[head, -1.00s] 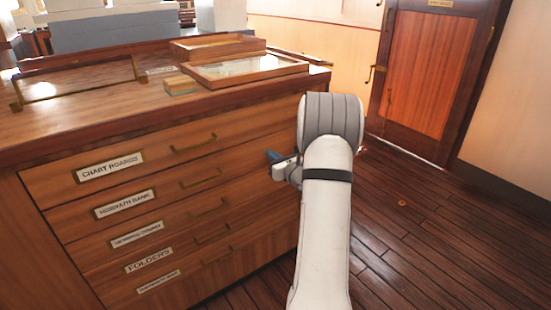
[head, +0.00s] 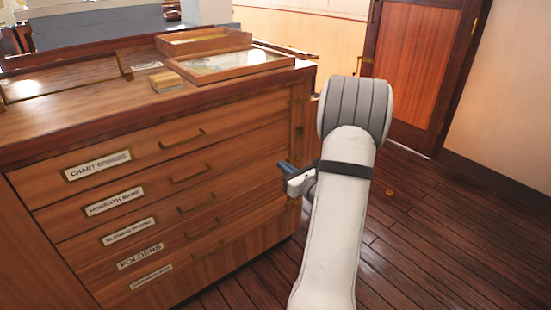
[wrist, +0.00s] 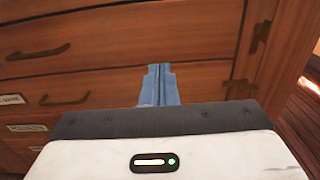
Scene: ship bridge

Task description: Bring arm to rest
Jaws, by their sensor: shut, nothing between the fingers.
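My arm (head: 340,220), white with a grey ribbed elbow, rises at the right of the head view in front of the chest's right end. Its wrist part and a bit of blue show at its left side in that view, and the rest is hidden behind the arm. In the wrist view my gripper (wrist: 160,85) has its two blue fingers together with nothing between them. They point at the wooden drawer fronts and do not appear to hold any handle; I cannot tell the exact gap.
The wooden drawer chest (head: 250,125) has labelled drawers with brass handles, all looking shut. On its top are a glazed wooden case (head: 230,65), an open tray (head: 203,41) and a small wooden block (head: 165,81).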

